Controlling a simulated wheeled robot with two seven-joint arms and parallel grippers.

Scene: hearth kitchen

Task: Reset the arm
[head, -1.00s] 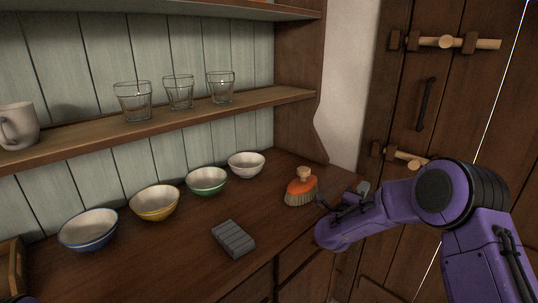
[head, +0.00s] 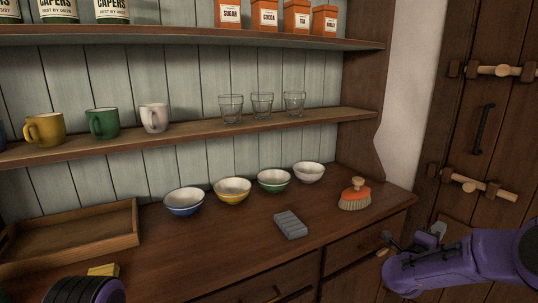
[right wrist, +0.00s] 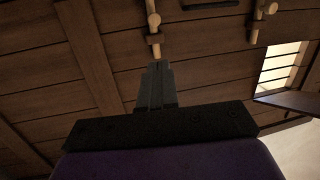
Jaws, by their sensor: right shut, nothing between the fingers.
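My right arm, purple and black, comes in at the lower right of the head view. Its gripper (head: 438,229) is partly hidden behind my own arm, past the counter's right end and in front of the wooden door. In the right wrist view the dark fingers (right wrist: 156,68) are together with nothing between them. They point toward dark planks with pale wooden bars. Part of my left arm (head: 85,290) shows at the bottom left of the head view; its gripper is out of the picture.
The wooden counter (head: 235,250) holds a row of bowls (head: 233,190), a grey block (head: 291,224), an orange brush (head: 355,195) near the right end, a wooden tray (head: 75,250) and a yellow block (head: 103,270). Mugs and glasses (head: 262,106) stand on the shelf above.

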